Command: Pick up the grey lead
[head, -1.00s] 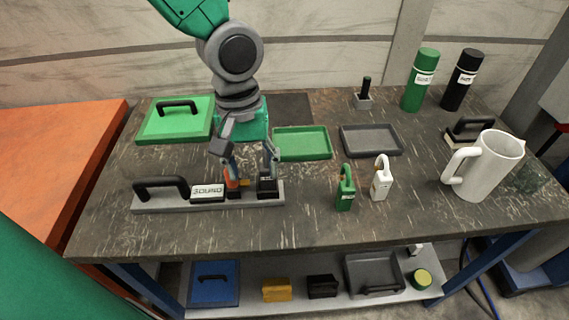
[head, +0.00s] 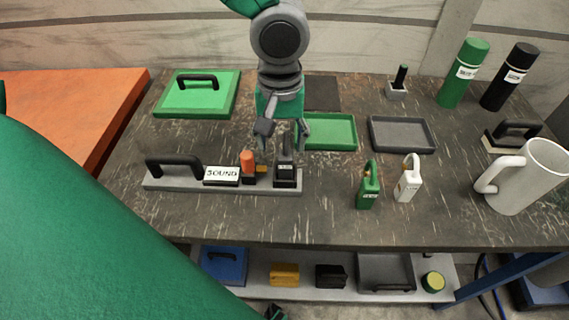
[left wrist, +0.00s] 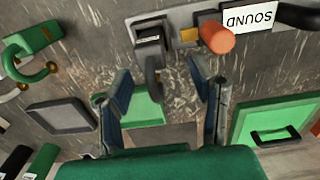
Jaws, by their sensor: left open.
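The grey lead (head: 285,165), a dark block with a curved grey loop on top, stands at the right end of the grey SOUND board (head: 222,182). In the left wrist view the lead (left wrist: 152,42) is at upper centre, its loop reaching down toward the space between my fingers. My left gripper (head: 285,138) is open and empty, just above and behind the lead in the head view. In the left wrist view my left gripper (left wrist: 160,80) shows its fingers well apart, one to each side of the loop. Contact cannot be seen. My right gripper is not identifiable.
An orange peg (head: 247,162) stands close left of the lead. A green lead (head: 368,188) and a white lead (head: 408,180) stand to the right. Behind are a green tray (head: 340,146) and a grey tray (head: 402,149). A white mug (head: 520,185) stands far right. The front table strip is clear.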

